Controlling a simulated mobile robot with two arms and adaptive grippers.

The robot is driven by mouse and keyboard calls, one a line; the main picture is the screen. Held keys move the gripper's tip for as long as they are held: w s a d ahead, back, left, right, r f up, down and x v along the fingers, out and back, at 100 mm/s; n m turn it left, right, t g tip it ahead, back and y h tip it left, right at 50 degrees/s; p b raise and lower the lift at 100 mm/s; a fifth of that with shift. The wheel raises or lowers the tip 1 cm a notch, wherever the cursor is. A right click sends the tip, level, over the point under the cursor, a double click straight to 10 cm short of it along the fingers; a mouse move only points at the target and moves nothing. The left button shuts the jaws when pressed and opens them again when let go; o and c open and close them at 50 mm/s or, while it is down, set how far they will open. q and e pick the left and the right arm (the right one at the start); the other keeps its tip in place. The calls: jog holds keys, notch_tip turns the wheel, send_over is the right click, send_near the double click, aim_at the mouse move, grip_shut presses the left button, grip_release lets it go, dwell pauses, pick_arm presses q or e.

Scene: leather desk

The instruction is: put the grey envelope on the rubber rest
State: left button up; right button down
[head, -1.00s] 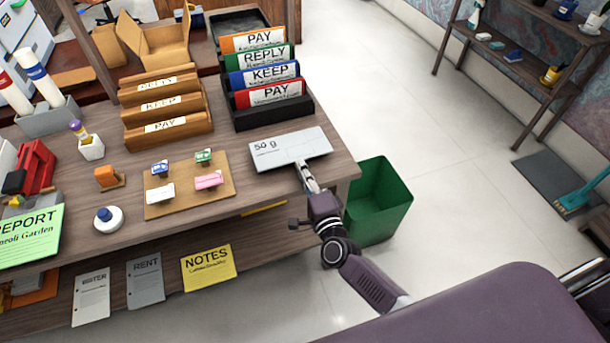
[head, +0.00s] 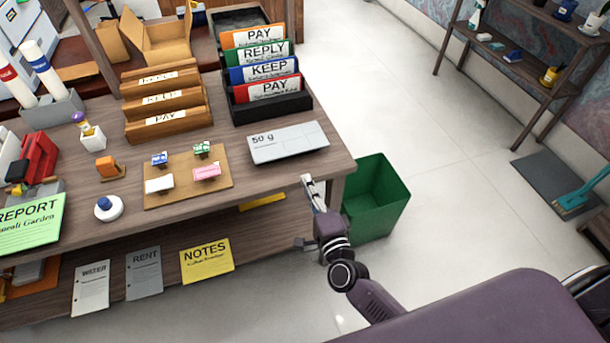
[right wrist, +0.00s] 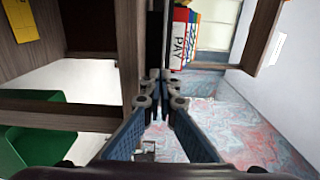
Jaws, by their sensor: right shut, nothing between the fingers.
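The grey envelope (head: 290,145), a flat light grey piece marked "50 g", lies near the right front corner of the desk, in front of the black file rack. No separate rubber rest can be made out; whatever is under the envelope is hidden. My right gripper (head: 307,181) is shut and empty, just off the desk's front edge, below and apart from the envelope. In the right wrist view its fingers (right wrist: 162,78) meet at the tips. My left gripper is not in view.
A green bin (head: 377,200) stands on the floor right of the desk. A stamp board (head: 215,192) lies left of the envelope. The black rack (head: 272,111) holds labelled folders behind it. Papers, including yellow NOTES (head: 207,262), sit on the lower shelf.

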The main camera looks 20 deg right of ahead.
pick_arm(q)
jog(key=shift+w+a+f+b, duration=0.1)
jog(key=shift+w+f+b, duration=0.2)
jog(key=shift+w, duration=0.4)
pick_arm(e)
jog(key=s, duration=0.6)
jog(key=shift+d, duration=0.15)
jog(key=s+f+n+g+y, duration=0.1)
jog(key=s+f+n+g, duration=0.45)
jog(key=f, duration=0.95)
jog(key=s+f+n+g, duration=0.3)
jog(key=s+f+n, duration=0.4)
jog(key=f, duration=0.9)
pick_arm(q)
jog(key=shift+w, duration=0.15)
pick_arm(e)
jog(key=s+d+f+n+g, duration=0.2)
jog(key=s+f, duration=0.3)
jog(key=s, duration=0.4)
jog(key=s+d+f+n+g+h, duration=0.1)
jog(key=s+f, duration=0.4)
jog(key=s, duration=0.5)
jog(key=s+d+f+n+g, duration=0.3)
jog(key=s+f+n+g, duration=0.1)
jog(key=s, duration=0.6)
jog(key=shift+s+d+f+n+g+h, duration=0.25)
jog(key=shift+d+f+n+g+h, duration=0.1)
jog(key=shift+f+g, duration=0.4)
